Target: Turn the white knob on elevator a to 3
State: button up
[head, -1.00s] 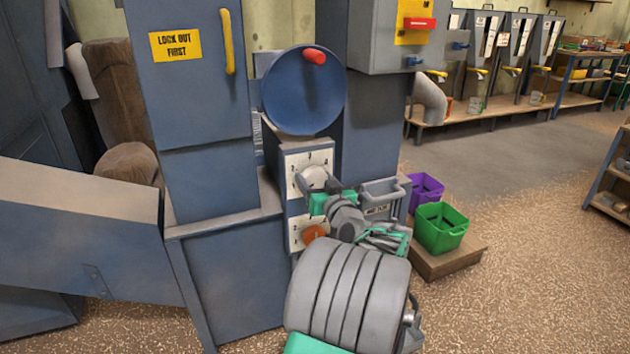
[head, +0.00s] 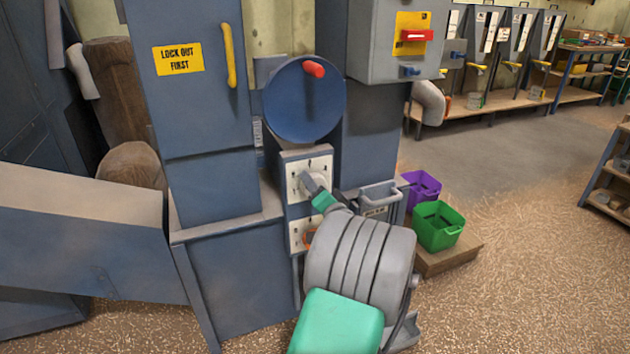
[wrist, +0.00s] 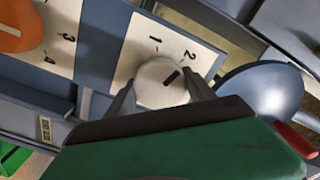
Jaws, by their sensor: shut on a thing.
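The white knob (wrist: 152,88) sits on a pale dial plate (wrist: 128,58) marked 1 and 2 in the wrist view; other marks are hidden. The knob's black line points up-right, toward the 2. My gripper (wrist: 161,88) has one finger on each side of the knob and is shut on it. In the head view my gripper (head: 312,184) reaches the upper dial plate (head: 322,162) on the blue machine and covers much of the knob. No elevator letter is readable.
An orange knob (wrist: 18,28) sits on the neighbouring dial plate, below in the head view. A blue disc with a red handle (head: 314,70) is above. A grey bin (head: 380,195), a purple bin (head: 424,188) and a green bin (head: 440,226) stand to the right.

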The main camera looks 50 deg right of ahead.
jog(key=m+p, duration=0.5)
jog(key=m, duration=0.2)
jog(key=shift+r+p, duration=0.1)
jog(key=shift+p, duration=0.25)
jog(key=m+p, duration=0.3)
jog(key=m, duration=0.1)
jog(key=shift+m, duration=0.4)
jog(key=shift+m+p, duration=1.05)
jog(key=shift+m, duration=0.05)
jog(key=shift+f, duration=0.2)
jog(key=o, duration=1.4)
jog(key=shift+c, duration=0.2)
